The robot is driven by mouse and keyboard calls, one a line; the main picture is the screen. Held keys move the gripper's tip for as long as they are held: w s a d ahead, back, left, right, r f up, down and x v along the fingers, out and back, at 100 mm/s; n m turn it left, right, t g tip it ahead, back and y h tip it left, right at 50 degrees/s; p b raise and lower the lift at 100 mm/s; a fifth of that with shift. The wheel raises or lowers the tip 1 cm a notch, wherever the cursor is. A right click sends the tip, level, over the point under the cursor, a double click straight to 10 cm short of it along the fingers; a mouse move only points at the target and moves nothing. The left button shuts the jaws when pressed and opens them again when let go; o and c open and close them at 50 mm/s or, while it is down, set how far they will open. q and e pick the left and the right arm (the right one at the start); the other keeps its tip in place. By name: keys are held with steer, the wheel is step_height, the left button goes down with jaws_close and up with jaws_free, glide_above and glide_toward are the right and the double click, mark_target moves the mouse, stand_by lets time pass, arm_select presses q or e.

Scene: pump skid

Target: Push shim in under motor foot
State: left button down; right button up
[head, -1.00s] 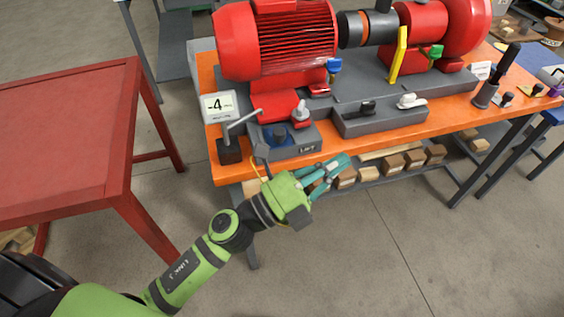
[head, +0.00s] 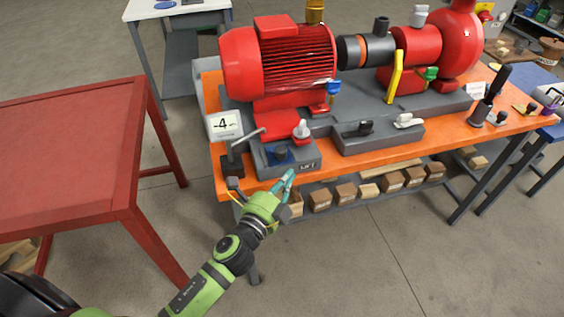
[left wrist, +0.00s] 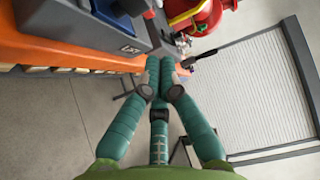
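The red motor (head: 285,60) sits on a grey base. Its near red foot (head: 278,128) has a pale bolt on top. In front is a grey block (head: 302,165) with a label, and on it lies a flat blue piece with a dark knob (head: 279,154); I cannot tell whether this is the shim. My left gripper (head: 288,181) is just in front of and below this block, apart from it. In the left wrist view its teal fingers (left wrist: 162,70) converge with tips together, and nothing shows between them. My right gripper is out of view.
A display reading -4 (head: 224,124) and a dark lever clamp (head: 233,158) stand at the left corner of the orange bench (head: 450,135). A grey tray (head: 385,136) is right of the block. Wooden blocks (head: 345,193) line the lower shelf. A red table (head: 75,155) is at left.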

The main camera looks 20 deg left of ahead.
mark_target(276, 155)
arm_select(q)
steer(key=shift+w+a+p, duration=0.2)
steer(key=shift+w+a, duration=0.35)
steer(key=shift+w, duration=0.3)
steer(key=shift+w+a+p, duration=0.15)
steer(key=shift+w+a, duration=0.4)
steer(key=shift+w, duration=0.25)
steer(key=w+a, duration=0.1)
steer(key=w, duration=0.1)
steer(key=w+a, duration=0.1)
steer(key=w, duration=0.1)
steer(key=shift+a, duration=0.4)
